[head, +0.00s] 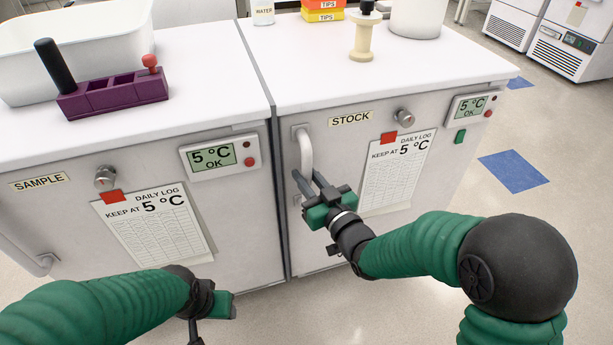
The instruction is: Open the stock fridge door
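The stock fridge (258,210) is the white cabinet at right, with a "STOCK" label (350,119) on its front. Its door looks shut. A pale vertical handle (306,148) stands at the door's left edge. My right gripper (305,173) is at the lower part of this handle. Its two dark fingers are apart, one on each side of the handle's lower end; I cannot tell whether they touch it. My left gripper (213,308) is low in front of the sample fridge, away from the handle; its fingers are mostly hidden.
The sample fridge (60,215) stands close at left. A purple rack (112,97) and white tub (75,45) are on its top. A beige stand (362,40), tip boxes (322,10) and a white container (416,16) stand on the stock fridge. Floor at right is clear, with blue patches (512,171).

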